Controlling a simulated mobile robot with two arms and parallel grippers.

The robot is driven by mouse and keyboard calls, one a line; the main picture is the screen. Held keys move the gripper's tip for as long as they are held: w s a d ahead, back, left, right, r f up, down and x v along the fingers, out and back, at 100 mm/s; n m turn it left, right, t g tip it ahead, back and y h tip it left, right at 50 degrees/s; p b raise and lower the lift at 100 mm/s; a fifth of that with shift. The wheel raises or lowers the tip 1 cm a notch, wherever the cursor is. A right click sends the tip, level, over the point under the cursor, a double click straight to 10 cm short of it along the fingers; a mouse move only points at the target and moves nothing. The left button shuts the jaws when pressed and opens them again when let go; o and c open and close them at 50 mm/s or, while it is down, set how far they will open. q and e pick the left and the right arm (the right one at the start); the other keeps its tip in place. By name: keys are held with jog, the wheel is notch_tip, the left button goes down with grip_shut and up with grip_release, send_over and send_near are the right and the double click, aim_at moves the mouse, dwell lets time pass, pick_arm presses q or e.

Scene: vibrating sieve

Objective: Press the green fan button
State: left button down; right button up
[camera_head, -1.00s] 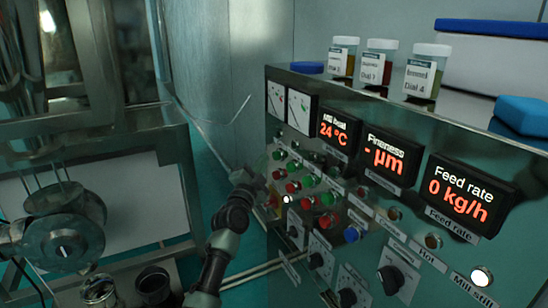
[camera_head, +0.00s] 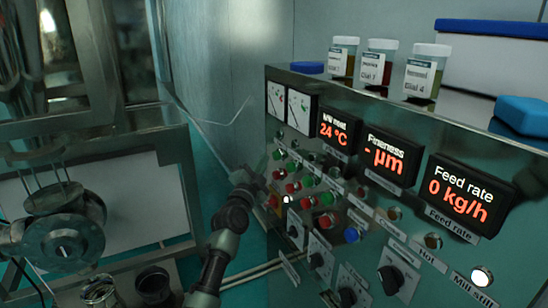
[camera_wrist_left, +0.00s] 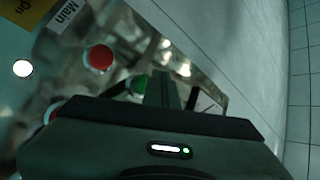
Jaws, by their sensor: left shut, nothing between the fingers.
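My left gripper (camera_head: 258,184) is at the left end of the control panel (camera_head: 440,125), close to its button rows. In the left wrist view its shut, empty fingers (camera_wrist_left: 165,88) point at the panel. A green button (camera_wrist_left: 140,83) shows just left of the fingertips, partly hidden by the gripper body. I cannot tell whether they touch. A red button (camera_wrist_left: 100,57) is further left. In the head view several green buttons, such as one in the upper row (camera_head: 281,154), sit among red ones. The fan label is too small to read. My right gripper is not in view.
Displays, including the feed rate display (camera_head: 462,197), line the panel above knobs (camera_head: 390,280) and a blue button (camera_head: 352,234). Sample jars (camera_head: 427,72) stand on top. Metal machinery (camera_head: 62,240) stands at the left. A lit white lamp (camera_wrist_left: 22,68) shows in the wrist view.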

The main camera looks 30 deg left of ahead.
pick_arm(q)
jog(key=shift+w+d, duration=0.1)
jog(key=shift+w, duration=0.05)
dwell(0.5)
jog(key=shift+w+d, duration=0.15)
jog(key=shift+w, duration=0.05)
jog(key=shift+w+d, duration=0.35)
jog(key=shift+w, duration=0.05)
dwell(0.9)
jog(key=shift+a, duration=0.1)
jog(key=shift+s+a+p, duration=0.35)
jog(key=shift+s+a, duration=0.1)
jog(key=shift+s, duration=0.3)
jog(key=s+a, duration=0.1)
jog(key=s, duration=0.1)
jog(key=s+a+p, duration=0.1)
jog(key=s+a, duration=0.1)
dwell(0.5)
